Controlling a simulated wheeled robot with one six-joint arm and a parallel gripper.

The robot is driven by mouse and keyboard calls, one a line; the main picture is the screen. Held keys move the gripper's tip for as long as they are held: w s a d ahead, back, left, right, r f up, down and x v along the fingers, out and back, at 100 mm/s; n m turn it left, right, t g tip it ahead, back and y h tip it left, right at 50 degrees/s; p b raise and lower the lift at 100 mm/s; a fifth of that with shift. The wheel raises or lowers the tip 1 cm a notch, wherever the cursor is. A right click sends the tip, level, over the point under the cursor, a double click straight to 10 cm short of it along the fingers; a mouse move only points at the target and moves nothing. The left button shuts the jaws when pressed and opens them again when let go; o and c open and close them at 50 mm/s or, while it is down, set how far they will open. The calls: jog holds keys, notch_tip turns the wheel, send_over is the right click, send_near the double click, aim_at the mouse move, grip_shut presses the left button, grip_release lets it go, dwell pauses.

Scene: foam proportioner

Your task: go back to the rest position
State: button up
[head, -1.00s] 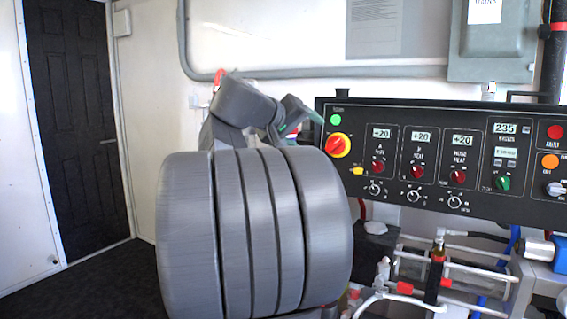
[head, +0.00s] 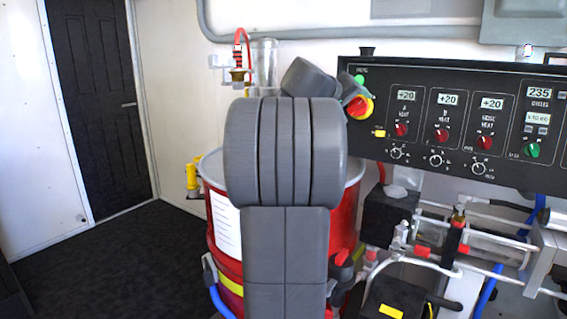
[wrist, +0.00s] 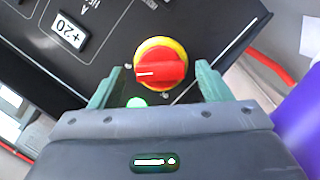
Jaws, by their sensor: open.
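My gripper (wrist: 159,68) shows in the wrist view with its two green fingers apart and nothing held. The red rotary switch (wrist: 160,68) with its yellow ring appears between the fingers, facing the camera. How far the fingertips are from it I cannot tell. In the head view, my grey arm rises in the middle and bends right towards the panel. The switch (head: 360,106) is partly covered there by the end of my arm, and the gripper is mostly hidden.
The black control panel (head: 460,115) with several dials and displays fills the right. Hoses and metal fittings (head: 455,240) lie below it. A red drum (head: 345,225) stands behind my arm. Dark floor (head: 110,260) is open at the left, before a black door (head: 95,100).

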jog(key=v, duration=1.4)
jog(key=x, duration=1.4)
jog(key=shift+w+d, duration=0.1)
jog(key=n+p, duration=0.1)
jog(key=n, duration=0.1)
jog(key=shift+n+h, duration=0.3)
jog(key=shift+h, duration=0.1)
jog(key=shift+n+h+p, duration=0.3)
jog(key=shift+n+p, duration=0.2)
jog(key=shift+n, duration=0.5)
jog(key=n+h+p, duration=0.1)
jog(key=n+p, duration=0.1)
jog(key=n, duration=0.2)
jog(key=shift+t, duration=0.4)
jog(key=n+p, duration=0.2)
jog(key=n, duration=0.1)
jog(key=shift+f+n+t+p, duration=0.1)
jog(key=shift+n+t+p, duration=0.2)
jog(key=shift+n+t, duration=0.1)
jog(key=n+t+p, duration=0.1)
jog(key=n+p, duration=0.2)
jog(key=n, duration=0.1)
jog(key=shift+f, duration=0.1)
jog(key=shift+f+n+t+p, duration=0.1)
jog(key=shift+n+t+p, duration=0.2)
jog(key=shift+n+p, duration=0.35)
